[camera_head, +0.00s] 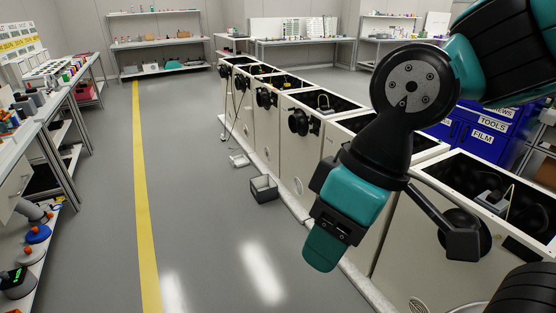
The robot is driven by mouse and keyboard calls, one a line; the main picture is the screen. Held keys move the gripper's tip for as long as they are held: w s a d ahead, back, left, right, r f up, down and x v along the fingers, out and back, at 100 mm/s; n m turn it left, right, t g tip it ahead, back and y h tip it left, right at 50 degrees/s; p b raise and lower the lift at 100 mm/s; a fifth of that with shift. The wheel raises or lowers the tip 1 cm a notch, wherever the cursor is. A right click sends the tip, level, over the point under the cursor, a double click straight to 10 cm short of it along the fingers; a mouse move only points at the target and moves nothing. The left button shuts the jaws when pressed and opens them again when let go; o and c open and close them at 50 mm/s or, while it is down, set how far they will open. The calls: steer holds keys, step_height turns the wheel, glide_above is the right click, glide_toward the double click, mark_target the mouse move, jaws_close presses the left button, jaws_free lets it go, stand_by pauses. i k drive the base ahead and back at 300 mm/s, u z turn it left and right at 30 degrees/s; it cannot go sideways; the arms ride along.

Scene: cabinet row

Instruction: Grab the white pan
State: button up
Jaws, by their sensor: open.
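A small, shallow white pan (239,161) lies on the grey floor near the middle of the head view, left of the cabinet row. It is small and far off, so its details are hard to tell. My gripper (323,250) is teal and black. It is in the air in front of the cabinets, much nearer to the camera than the pan and apart from it. It is open, and nothing shows in it. Its inner finger faces are turned out of sight.
A grey open bin (264,188) stands on the floor just nearer than the pan. A row of white cabinets (301,153) with black wheels runs along the right. A shelf bench (56,110) stands at left. The floor around the yellow line (143,170) is clear.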

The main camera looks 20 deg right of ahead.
mark_target(241, 161)
steer(key=z, duration=0.1)
steer(key=k, duration=0.65)
steer(key=u, duration=0.35)
steer(key=i, duration=1.3)
steer(key=u, duration=0.5)
steer(key=i, duration=2.1)
steer(key=u, duration=0.15)
steer(key=i, duration=2.15)
steer(key=z, duration=0.3)
steer(key=i, duration=1.45)
steer(key=z, duration=1.25)
steer(key=i, duration=0.75)
steer(key=z, duration=1.65)
steer(key=i, duration=0.85)
steer(key=z, duration=0.4)
